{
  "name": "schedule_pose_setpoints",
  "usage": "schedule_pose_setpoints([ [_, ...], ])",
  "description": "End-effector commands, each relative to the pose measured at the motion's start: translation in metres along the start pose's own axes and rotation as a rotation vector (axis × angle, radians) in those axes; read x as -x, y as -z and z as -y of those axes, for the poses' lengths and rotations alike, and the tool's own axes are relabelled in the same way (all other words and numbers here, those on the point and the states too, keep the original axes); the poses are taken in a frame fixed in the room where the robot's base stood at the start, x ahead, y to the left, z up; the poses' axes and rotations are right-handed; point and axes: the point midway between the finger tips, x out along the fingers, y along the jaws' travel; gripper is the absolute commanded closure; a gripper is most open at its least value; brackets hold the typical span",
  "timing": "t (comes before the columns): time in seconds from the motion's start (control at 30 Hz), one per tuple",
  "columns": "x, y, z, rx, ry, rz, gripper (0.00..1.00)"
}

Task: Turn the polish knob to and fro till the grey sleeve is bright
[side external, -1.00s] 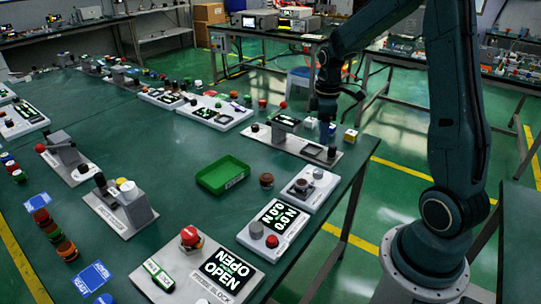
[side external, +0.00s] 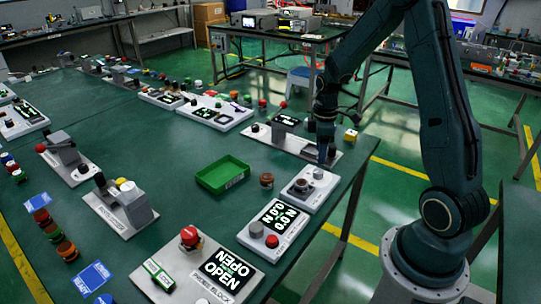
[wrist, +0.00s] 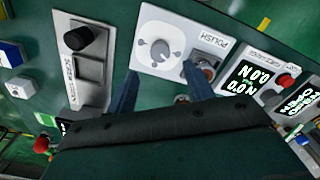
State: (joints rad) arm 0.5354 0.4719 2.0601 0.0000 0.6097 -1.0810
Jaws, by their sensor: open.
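The white polish panel (side external: 297,200) lies at the table's right edge in the side external view. In the wrist view the polish panel (wrist: 182,22) carries a round grey knob (wrist: 160,50) on a pale dial. A small round piece (wrist: 207,70), greyish brown, sits in a dark seat at the panel's lower right, partly behind one finger. It appears to be the sleeve; I cannot tell how bright it is. My gripper (wrist: 160,92) is open and empty, above the panel, its fingers apart just below the knob in the picture.
A display panel (side external: 290,228) stands beside the polish panel. A brown cylinder (side external: 266,180) and a green tray (side external: 222,176) are to its left. A long grey fixture (side external: 320,151) lies behind it.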

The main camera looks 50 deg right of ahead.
Motion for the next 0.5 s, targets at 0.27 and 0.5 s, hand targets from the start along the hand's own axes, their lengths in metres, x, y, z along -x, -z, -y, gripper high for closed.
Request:
schedule_pose_setpoints([
  [0.27, -0.041, 0.0, 0.001, 0.0, 0.003, 0.002, 0.48],
  [0.5, -0.064, 0.0, 0.0, 0.0, 0.001, 0.001, 0.48],
])
